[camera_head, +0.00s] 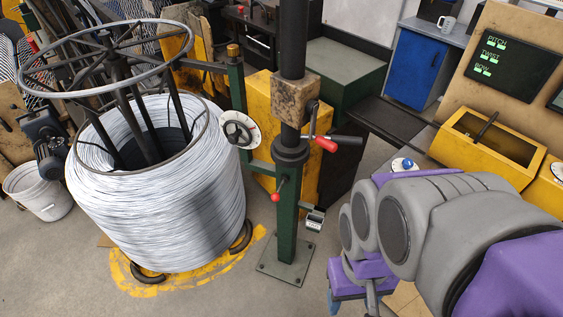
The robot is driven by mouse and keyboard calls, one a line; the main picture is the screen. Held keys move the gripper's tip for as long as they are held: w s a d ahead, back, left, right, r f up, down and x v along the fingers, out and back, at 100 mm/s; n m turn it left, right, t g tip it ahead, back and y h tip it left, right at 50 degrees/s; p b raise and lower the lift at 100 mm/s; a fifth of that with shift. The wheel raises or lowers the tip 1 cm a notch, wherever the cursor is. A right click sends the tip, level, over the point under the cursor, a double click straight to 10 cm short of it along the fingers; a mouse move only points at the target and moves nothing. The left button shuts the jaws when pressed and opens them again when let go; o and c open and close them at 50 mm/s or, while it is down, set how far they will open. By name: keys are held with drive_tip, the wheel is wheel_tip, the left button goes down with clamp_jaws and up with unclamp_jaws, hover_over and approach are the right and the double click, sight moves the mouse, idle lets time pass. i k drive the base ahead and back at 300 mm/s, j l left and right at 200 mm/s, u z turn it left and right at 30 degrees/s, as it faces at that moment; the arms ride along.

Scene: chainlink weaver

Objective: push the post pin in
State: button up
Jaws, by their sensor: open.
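The green post (287,225) stands upright in the middle of the view on a square floor plate, with a thick dark column rising from its top. A small red-knobbed pin (276,197) sticks out from the left side of the post, below its dark collar. How deep the pin sits cannot be told. My purple and grey arm fills the lower right, to the right of the post and apart from the pin.
A large coil of pale wire (165,200) stands left of the post. A dial with a black knob (240,131) is between them. A small counter (315,219) juts from the post's right side. A yellow console (487,150) is at right. Some floor before the post is clear.

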sight(274, 196)
drive_tip(key=j+z, duration=0.2)
drive_tip(key=z, duration=0.15)
drive_tip(key=j+z, duration=0.15)
drive_tip(key=z, duration=0.2)
drive_tip(key=j+z, duration=0.2)
drive_tip(key=z, duration=0.15)
